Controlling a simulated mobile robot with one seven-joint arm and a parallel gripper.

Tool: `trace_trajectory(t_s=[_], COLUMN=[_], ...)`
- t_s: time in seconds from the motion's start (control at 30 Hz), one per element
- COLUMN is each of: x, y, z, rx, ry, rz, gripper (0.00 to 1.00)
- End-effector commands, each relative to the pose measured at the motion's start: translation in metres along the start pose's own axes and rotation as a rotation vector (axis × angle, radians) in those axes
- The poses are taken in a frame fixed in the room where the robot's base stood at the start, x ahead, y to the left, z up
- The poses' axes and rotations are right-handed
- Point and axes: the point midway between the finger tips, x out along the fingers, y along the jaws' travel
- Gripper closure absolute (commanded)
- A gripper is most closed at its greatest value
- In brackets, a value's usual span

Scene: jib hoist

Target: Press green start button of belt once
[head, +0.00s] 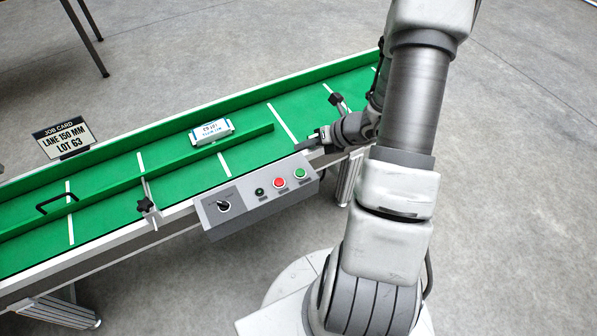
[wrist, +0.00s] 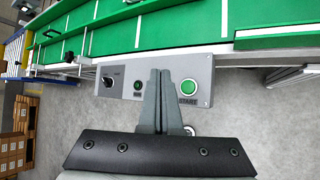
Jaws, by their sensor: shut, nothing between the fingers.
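The green start button (head: 300,174) is at the right end of a grey control box on the belt's near side. In the wrist view the green button (wrist: 187,87) sits just right of my fingers, above a START label. The red button (head: 280,183) is left of it; my fingers hide it in the wrist view. My gripper (head: 303,146) is shut and empty. In the wrist view its fingertips (wrist: 160,72) overlap the box face between the small dark-green lamp (wrist: 137,86) and the green button. I cannot see any contact with the button.
The green belt (head: 262,151) runs behind the control box (head: 243,208), which also has a black knob (head: 224,205). A white packet (head: 211,131) lies on the belt by a green guide rail. Black clamp knobs (head: 145,205) stand at the near edge. A job card (head: 63,138) stands behind.

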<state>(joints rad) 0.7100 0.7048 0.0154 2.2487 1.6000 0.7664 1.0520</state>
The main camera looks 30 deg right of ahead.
Motion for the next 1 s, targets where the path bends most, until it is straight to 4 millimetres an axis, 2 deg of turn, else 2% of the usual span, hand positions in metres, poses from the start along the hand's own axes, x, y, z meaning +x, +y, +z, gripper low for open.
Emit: trace_trajectory(t_s=[0.37,0.8,1.0], x=[0.010,0.049,0.061], y=[-0.006,-0.035,-0.044], z=[-0.007,-0.035,-0.043], rx=[-0.003,-0.004,-0.004], ry=[0.001,0.000,0.000], rz=[0.001,0.001,0.001], gripper=[1.00,1.00,1.00])
